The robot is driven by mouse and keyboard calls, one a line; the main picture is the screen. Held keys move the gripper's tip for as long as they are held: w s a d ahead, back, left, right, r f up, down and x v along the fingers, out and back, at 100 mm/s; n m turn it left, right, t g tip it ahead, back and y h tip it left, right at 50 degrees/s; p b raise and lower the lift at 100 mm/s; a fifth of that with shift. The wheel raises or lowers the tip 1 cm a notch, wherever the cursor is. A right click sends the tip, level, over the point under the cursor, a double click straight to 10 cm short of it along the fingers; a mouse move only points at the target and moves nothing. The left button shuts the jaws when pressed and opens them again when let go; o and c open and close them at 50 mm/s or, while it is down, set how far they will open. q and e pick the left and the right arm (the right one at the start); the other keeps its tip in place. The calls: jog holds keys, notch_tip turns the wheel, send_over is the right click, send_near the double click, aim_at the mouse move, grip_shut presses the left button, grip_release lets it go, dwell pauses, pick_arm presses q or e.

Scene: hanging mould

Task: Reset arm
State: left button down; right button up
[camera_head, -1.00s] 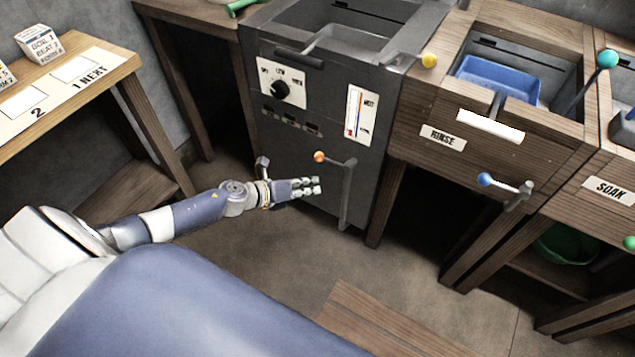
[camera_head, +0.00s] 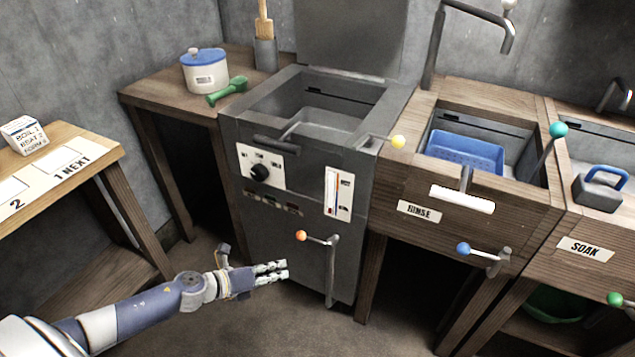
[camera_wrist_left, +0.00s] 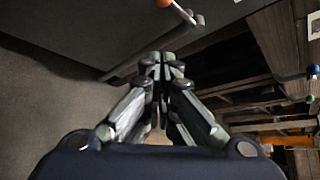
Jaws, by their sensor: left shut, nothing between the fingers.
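My left gripper (camera_head: 272,272) is in front of the lower part of the dark grey heater unit (camera_head: 265,215), low and left of its orange-knobbed lever (camera_head: 318,240). In the left wrist view its fingers (camera_wrist_left: 160,68) are closed together with nothing between them. The orange knob (camera_wrist_left: 165,3) shows at the top of that view, apart from the fingers. My right gripper is in neither view.
The rinse sink with a blue basket (camera_head: 465,150) and the soak sink stand to the right, with knobbed levers jutting out. A wooden table (camera_head: 85,150) is at left. A pot (camera_head: 203,75) and green tool (camera_head: 227,92) sit behind. Floor before the heater is clear.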

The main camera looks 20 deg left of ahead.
pick_arm(q)
jog(key=s+d+f+n+g+y+p, duration=0.1)
jog(key=s+d+f+n+g+y, duration=0.4)
jog(key=s+n, duration=0.8)
jog(key=s+d+f+n+g+y, duration=0.1)
jog(key=s+d+f+n+g, duration=0.2)
jog(key=s+d+f+n, duration=0.95)
jog(key=s+a+f+n+g+p, duration=0.1)
jog(key=s+a+n+p, duration=0.1)
jog(key=s+a+p, duration=0.2)
jog(key=s+a+f+n+g+p, duration=0.1)
jog(key=s+a+p, duration=0.4)
jog(key=s+p, duration=0.6)
jog(key=shift+s+a+n+p, duration=0.2)
jog(key=shift+n+p, duration=0.35)
jog(key=shift+p, duration=0.5)
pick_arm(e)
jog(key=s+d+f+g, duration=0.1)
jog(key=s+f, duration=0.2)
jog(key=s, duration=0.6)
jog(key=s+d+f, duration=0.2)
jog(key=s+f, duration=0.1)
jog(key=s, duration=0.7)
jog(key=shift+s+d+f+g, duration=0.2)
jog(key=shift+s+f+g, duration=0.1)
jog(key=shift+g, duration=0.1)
